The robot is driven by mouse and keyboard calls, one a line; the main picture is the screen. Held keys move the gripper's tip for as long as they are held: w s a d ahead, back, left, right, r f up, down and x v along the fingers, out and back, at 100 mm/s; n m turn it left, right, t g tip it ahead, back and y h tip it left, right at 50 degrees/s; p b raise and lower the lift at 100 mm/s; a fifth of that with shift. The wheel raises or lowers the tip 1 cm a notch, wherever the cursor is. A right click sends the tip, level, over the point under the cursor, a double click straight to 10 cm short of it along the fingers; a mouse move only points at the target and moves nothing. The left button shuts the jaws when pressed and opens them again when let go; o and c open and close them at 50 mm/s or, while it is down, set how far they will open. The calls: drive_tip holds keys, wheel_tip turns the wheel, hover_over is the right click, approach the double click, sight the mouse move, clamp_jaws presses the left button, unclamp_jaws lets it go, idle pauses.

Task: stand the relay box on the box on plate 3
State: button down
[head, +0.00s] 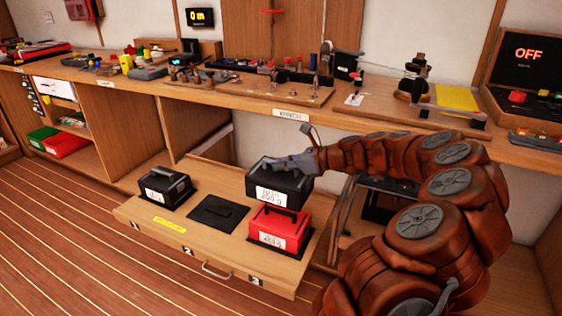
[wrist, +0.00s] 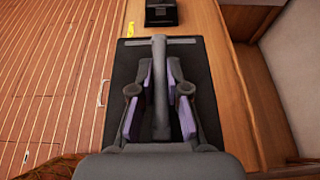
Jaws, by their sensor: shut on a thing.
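A black box with a white label (head: 280,181) hangs at my gripper (head: 292,161); I take it as the relay box, but its label is too small to read surely. In the wrist view my gripper (wrist: 158,98) is shut on the box's grey handle bar (wrist: 159,65), with the purple-lined fingers on both sides. A red box (head: 280,228) with a black handle sits on plate 3 at the right of the wooden drawer. The black box is over and slightly behind it, looking upright; I cannot tell whether they touch. The red box is hidden in the wrist view.
Another black box (head: 165,188) stands on plate 1 at the left; it also shows in the wrist view (wrist: 161,12). The middle dark plate (head: 217,213) is bare. The long bench (head: 240,100) with instruments runs behind and above the drawer (head: 225,255).

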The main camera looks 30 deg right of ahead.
sight(308, 191)
wheel_tip(308, 191, down, 6)
drive_tip(key=b, duration=0.5)
drive_tip(key=shift+r+b, duration=0.15)
drive_tip(key=shift+b, duration=0.2)
drive_tip(key=shift+f, duration=2.1)
drive_tip(key=shift+f, duration=0.45)
drive_tip(key=c, duration=1.1)
unclamp_jaws()
drive_tip(key=shift+s, duration=0.1)
drive_tip(key=v, duration=1.2)
